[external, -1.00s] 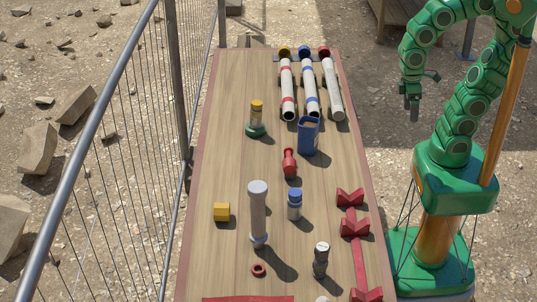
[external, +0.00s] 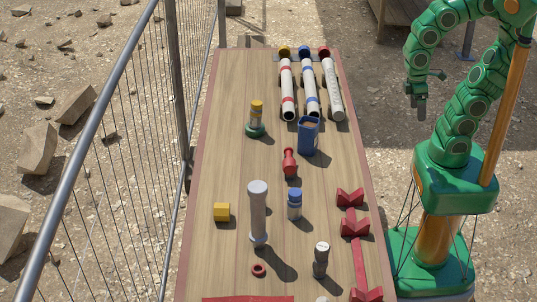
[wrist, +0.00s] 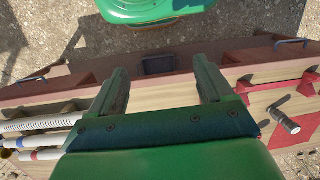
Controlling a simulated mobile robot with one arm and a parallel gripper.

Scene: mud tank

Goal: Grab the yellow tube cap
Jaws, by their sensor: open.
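In the external view a round yellow cap (external: 284,51) sits at the far end of the left tube (external: 287,88), beside a blue cap (external: 304,51) and a red cap (external: 324,51) on the other two tubes. Another yellow-topped piece (external: 257,107) stands on a green round base at the left. My gripper (external: 420,112) hangs right of the table, apart from these pieces. In the wrist view my gripper (wrist: 160,68) has its fingers spread, with nothing held between them. The tubes (wrist: 40,125) show at the left of that view.
A blue open container (external: 308,136) stands below the tubes. A yellow block (external: 221,212), red piece (external: 289,163), tall grey cylinder (external: 258,212) and blue-capped bottle (external: 294,204) stand nearer. Red V-shaped holders (external: 354,225) line the right. A fence (external: 178,95) runs along the left.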

